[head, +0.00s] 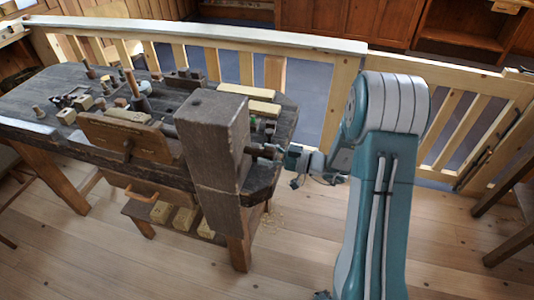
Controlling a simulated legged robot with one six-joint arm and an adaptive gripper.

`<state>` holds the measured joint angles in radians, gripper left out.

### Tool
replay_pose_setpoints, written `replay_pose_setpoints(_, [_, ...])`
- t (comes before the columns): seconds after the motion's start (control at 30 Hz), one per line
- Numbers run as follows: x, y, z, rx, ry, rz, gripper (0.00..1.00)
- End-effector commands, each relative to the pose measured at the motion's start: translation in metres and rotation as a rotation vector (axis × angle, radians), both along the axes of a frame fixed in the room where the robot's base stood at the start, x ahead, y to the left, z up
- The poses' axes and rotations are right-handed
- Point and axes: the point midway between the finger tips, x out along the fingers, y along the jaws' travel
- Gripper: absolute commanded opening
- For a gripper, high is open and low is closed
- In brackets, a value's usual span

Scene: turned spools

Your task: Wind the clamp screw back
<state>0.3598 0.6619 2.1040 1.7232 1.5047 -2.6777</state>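A dark wooden lathe-like bench (60,137) stands left of centre, with a tall square wooden post (212,140) at its near right end. A short dark rod (265,152), which looks like the clamp screw, sticks out of the post's right side. My gripper (289,164) is at the rod's right end, at the tip of my teal and grey arm. It is small in the picture and its fingers blend with the rod. I cannot tell whether it touches the rod, or whether it is open or shut.
An upright wooden board (128,138) stands left of the post. Small blocks, pegs and tools crowd the bench top. A pale wooden railing (260,43) runs behind. A shelf (172,216) with several blocks is below. The plank floor (300,255) in front is mostly clear.

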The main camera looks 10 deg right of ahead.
Motion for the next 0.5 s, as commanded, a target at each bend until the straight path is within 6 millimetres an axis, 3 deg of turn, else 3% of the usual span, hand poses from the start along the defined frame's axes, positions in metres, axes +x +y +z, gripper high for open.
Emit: replay_pose_setpoints(0.5, [-0.0016,-0.0027,0.0019,0.004,-0.003,0.001,1.0])
